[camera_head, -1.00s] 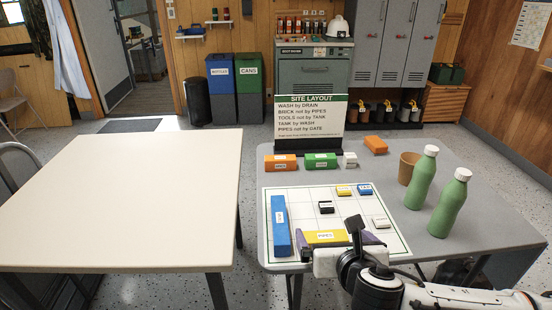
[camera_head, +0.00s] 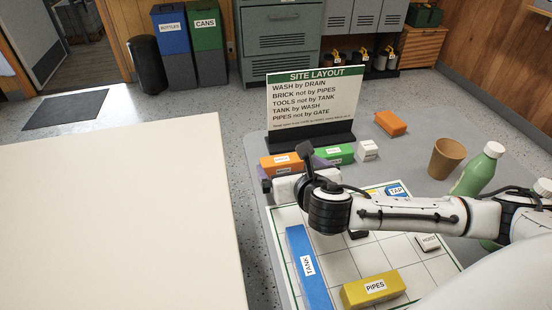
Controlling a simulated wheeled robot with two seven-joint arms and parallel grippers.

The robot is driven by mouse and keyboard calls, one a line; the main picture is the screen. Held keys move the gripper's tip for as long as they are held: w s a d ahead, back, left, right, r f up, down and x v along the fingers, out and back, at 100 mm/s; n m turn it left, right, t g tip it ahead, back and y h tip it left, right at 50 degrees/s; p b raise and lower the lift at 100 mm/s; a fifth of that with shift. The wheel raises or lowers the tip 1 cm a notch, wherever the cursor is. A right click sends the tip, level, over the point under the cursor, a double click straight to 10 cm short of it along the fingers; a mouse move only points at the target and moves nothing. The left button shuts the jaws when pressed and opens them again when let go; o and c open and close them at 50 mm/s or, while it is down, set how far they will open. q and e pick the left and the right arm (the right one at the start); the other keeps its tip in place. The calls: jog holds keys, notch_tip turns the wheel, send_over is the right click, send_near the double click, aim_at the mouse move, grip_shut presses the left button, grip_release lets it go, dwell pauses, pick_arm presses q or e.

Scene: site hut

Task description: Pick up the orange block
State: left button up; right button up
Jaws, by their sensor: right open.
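A labelled orange block (camera_head: 282,163) lies on the grey table in front of the sign, its lettering too small to read. My right gripper (camera_head: 292,168), with purple fingers, is open at this block. One finger shows at each end of it, and the gripper body hides part of its near side. I cannot tell whether the fingers touch it. A second orange block (camera_head: 390,123) lies farther back to the right, apart from the gripper. My left gripper is out of view.
A green block (camera_head: 336,154) and a white block (camera_head: 368,150) stand close to the right. The blue TANK block (camera_head: 309,269) and yellow PIPES block (camera_head: 373,290) lie on the grid board. The sign (camera_head: 314,100) stands behind; a brown cup (camera_head: 447,158) and green bottle (camera_head: 479,172) are right.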

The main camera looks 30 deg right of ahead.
aim_at(284, 165)
jog(key=x, duration=0.2)
jog(key=b+x, duration=0.1)
jog(key=x, duration=0.4)
jog(key=shift+w+a+f, duration=0.1)
jog(key=shift+a+f, duration=0.15)
jog(key=shift+f, duration=0.15)
jog(key=c, duration=1)
